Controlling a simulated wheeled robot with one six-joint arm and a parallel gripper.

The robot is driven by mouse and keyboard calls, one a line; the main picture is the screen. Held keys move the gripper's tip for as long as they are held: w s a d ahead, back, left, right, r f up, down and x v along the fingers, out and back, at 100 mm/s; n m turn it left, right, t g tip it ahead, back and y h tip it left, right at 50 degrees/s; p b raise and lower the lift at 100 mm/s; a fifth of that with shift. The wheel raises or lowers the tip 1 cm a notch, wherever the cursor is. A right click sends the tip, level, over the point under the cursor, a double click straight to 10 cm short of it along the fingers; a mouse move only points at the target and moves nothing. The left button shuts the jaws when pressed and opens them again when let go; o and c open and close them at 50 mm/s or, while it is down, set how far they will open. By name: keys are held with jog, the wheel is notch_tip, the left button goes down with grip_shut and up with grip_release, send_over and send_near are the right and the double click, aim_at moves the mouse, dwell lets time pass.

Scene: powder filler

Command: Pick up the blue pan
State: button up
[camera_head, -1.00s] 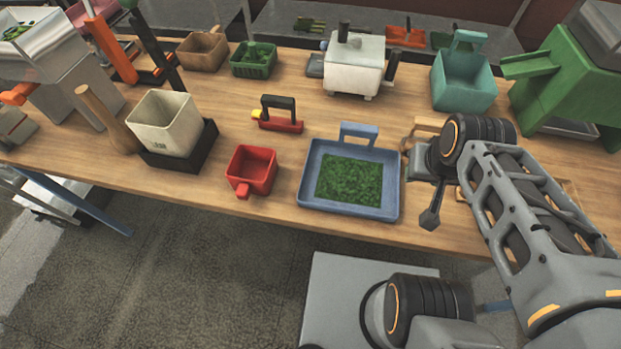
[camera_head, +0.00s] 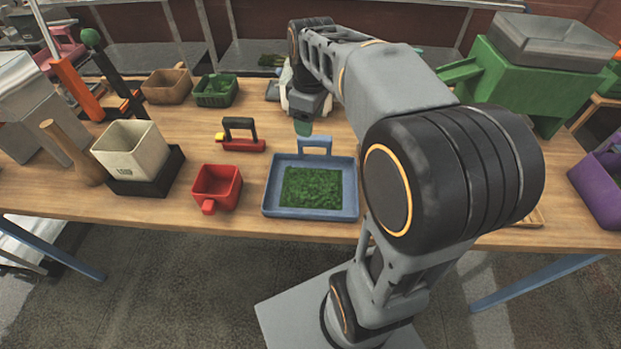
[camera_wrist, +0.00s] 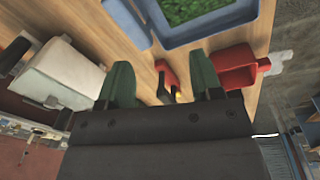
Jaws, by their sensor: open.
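The blue pan (camera_head: 309,214) lies flat on the wooden table and holds green material. Its upright handle (camera_head: 315,143) rises from its back edge. In the wrist view, part of the pan (camera_wrist: 214,23) shows at the top, with its handle (camera_wrist: 127,22) to the left. My gripper (camera_head: 303,127) is above the table, just behind the handle in the head view. In the wrist view, my gripper (camera_wrist: 160,60) has its two green fingers apart with nothing held between them. The handle is beyond the fingertips, outside the jaws.
A red scoop (camera_head: 217,186) and a red tool with a black handle (camera_head: 240,144) stand left of the pan. A white bin (camera_head: 130,150) is farther left. A white machine (camera_wrist: 60,75) is near my gripper. A green machine (camera_head: 535,80) and a purple bin (camera_head: 600,185) are at right.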

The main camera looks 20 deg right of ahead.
aim_at(315, 137)
jog(key=w+d+f+n, duration=0.1)
jog(key=f, duration=0.1)
jog(key=w+d+f+n, duration=0.1)
jog(key=w+f, duration=0.1)
jog(key=f, duration=0.1)
jog(key=w+d+f+n+g, duration=0.1)
jog(key=f, duration=0.1)
jog(key=shift+w+d+f+n+b, duration=0.2)
jog(key=shift+d+f+n+b, duration=0.05)
jog(key=shift+f+n+b, duration=0.1)
jog(key=shift+s+f, duration=0.1)
jog(key=shift+f, duration=2.85)
grip_shut()
jog(key=shift+r, duration=0.1)
